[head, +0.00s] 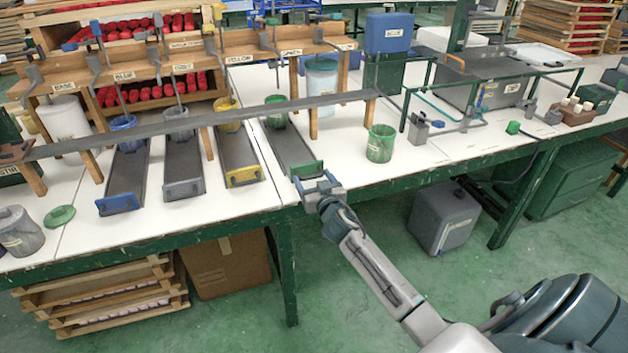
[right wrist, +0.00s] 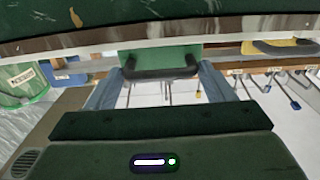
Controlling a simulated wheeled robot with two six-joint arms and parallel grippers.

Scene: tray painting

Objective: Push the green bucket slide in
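The green bucket slide is a long dark tray (head: 287,148) with a green front plate (head: 307,169). It extends forward from under the dispenser rack, its front near the table's front edge. A green bucket (head: 276,113) stands at its far end, under the rack. My right gripper (head: 312,181) is at the green front plate. In the right wrist view, the front plate (right wrist: 160,53) and its black handle (right wrist: 161,73) lie between my two spread fingers. I cannot tell whether the fingers touch the handle. My left gripper is not in view.
Yellow (head: 244,176), grey (head: 184,188) and blue (head: 118,204) slide fronts extend similarly to the left. Another green bucket (head: 380,145) stands on the table at right. A grey bar (head: 215,117) runs across above the slides. The tabletop is clear between slide and right bucket.

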